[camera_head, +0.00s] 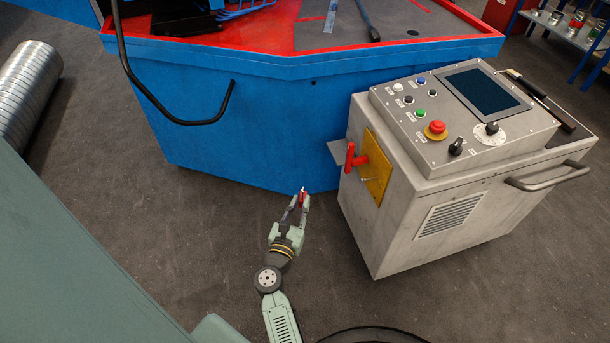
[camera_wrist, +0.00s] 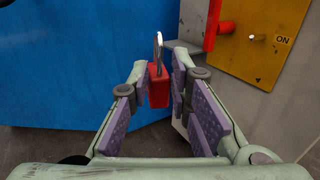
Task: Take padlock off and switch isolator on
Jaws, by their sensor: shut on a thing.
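A red padlock (camera_wrist: 159,88) with a steel shackle sits between the fingertips of my gripper (camera_wrist: 162,84) in the wrist view. My gripper is shut on it and holds it upright in the air. In the head view my gripper (camera_head: 299,206) with the padlock (camera_head: 303,198) is left of the grey control cabinet. The isolator's yellow plate (camera_head: 375,168) with its red handle (camera_head: 352,157) is on the cabinet's left face. In the wrist view the red handle (camera_wrist: 226,28) and the "ON" mark (camera_wrist: 283,40) show at upper right. The padlock is apart from the isolator.
The grey control cabinet (camera_head: 440,215) carries buttons, a screen and a side bar handle (camera_head: 545,178). A small grey shelf (camera_head: 337,152) juts from its left face. A blue machine (camera_head: 245,130) stands behind. Floor around my gripper is clear.

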